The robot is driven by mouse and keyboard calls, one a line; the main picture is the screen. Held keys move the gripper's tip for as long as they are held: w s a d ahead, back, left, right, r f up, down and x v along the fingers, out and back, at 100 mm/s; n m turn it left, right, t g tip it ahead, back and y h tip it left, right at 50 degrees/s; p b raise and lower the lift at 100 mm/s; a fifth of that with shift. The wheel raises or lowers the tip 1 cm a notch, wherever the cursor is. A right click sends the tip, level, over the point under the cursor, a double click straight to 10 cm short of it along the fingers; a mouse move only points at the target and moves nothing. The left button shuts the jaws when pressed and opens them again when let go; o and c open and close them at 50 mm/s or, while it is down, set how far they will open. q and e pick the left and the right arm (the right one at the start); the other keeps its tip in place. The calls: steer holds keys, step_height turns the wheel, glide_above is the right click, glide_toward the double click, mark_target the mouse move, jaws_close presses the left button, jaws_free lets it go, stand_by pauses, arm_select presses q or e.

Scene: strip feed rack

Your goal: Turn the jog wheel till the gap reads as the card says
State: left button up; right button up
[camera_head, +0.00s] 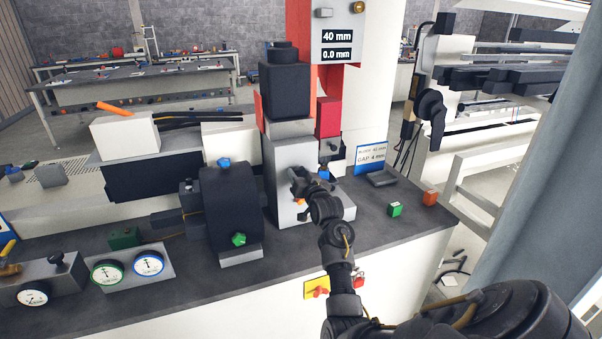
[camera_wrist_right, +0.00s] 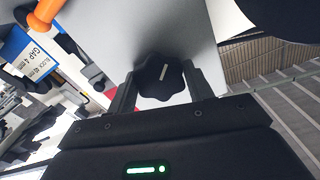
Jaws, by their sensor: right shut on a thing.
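The jog wheel (camera_wrist_right: 160,76) is a black lobed knob with a white pointer line, on a grey metal face. My right gripper (camera_wrist_right: 161,86) has a finger on each side of the wheel and is shut on it. In the head view my right gripper (camera_head: 306,187) is at the front of the grey machine block (camera_head: 284,160) and hides the wheel. The display (camera_head: 337,46) reads 40 mm above and 0.0 mm below. The white card (camera_head: 371,157) says block 40 mm, gap 4 mm; it also shows in the right wrist view (camera_wrist_right: 36,62). My left gripper is not in view.
A black roller unit (camera_head: 230,208) stands left of the machine block. Gauges (camera_head: 148,264) line the left front of the dark bench. A grey curtain hangs at far right.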

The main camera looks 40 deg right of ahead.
steer(key=m+p, duration=0.2)
steer(key=m, duration=0.2)
steer(key=shift+r, duration=0.15)
steer(key=shift+d+m+p, duration=0.1)
steer(key=shift+m+p, duration=0.75)
steer(key=shift+m, duration=0.55)
steer(key=o, duration=1)
steer(key=shift+c, duration=0.2)
steer(key=shift+s+f, duration=0.1)
steer(key=shift+f, duration=0.1)
